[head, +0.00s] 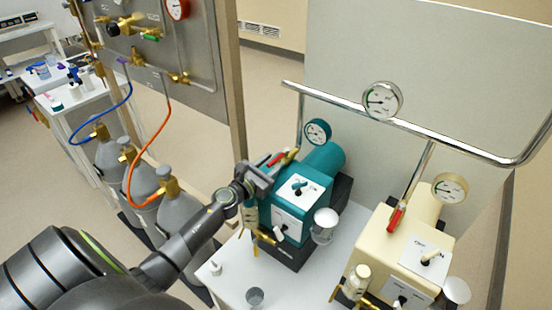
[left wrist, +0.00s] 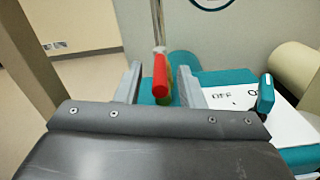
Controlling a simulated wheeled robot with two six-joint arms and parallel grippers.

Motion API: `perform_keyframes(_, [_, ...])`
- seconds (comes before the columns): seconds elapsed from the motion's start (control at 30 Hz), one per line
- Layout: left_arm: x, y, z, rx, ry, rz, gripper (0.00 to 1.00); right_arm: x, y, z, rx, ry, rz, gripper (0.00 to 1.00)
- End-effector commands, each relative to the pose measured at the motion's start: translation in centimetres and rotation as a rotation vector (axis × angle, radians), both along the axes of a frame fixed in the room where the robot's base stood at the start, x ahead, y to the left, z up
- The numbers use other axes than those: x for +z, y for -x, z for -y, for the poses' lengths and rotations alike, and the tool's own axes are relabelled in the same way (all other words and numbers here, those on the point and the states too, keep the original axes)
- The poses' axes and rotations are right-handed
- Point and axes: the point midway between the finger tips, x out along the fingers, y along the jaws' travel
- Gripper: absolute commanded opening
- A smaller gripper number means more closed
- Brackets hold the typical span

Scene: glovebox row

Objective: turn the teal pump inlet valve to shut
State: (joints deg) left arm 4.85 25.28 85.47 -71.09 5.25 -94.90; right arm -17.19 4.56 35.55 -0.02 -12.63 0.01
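The teal pump (head: 318,163) stands on the white bench, with a dial gauge (head: 317,132) above it. Its inlet valve has a red lever (head: 277,158) on a brass body, at the pump's back left. In the left wrist view the red lever (left wrist: 160,75) points toward my camera, with a pipe rising behind it. My left gripper (head: 264,170) is at the valve, beside the pump. In the left wrist view its fingers (left wrist: 160,85) are open, one on each side of the lever, with gaps visible. The brass body is mostly hidden there. My right gripper is not in view.
A cream pump (head: 428,215) with its own red-lever valve (head: 396,218) stands to the right. A metal rail (head: 330,97) runs behind both. Grey gas cylinders (head: 143,178) and a gas panel stand left. A small cup (head: 255,297) is on the bench front.

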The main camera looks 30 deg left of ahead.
Motion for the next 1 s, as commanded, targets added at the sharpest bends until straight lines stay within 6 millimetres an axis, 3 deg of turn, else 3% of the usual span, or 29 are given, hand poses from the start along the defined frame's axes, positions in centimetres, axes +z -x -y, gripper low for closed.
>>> perform_keyframes(0.2, [-0.1,-2.1,0.2,0.0,0.001,0.0,0.35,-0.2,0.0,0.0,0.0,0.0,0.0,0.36])
perform_keyframes(0.57, [-0.1,-2.5,0.2,0.0,0.0,-0.001,0.35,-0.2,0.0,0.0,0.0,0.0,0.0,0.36])
perform_keyframes(0.83, [-0.1,-2.5,0.2,0.0,0.0,-0.001,0.0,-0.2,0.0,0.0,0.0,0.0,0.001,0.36])
perform_keyframes(1.0, [-0.1,-2.4,0.2,0.0,0.0,-0.001,0.0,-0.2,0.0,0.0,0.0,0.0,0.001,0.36])
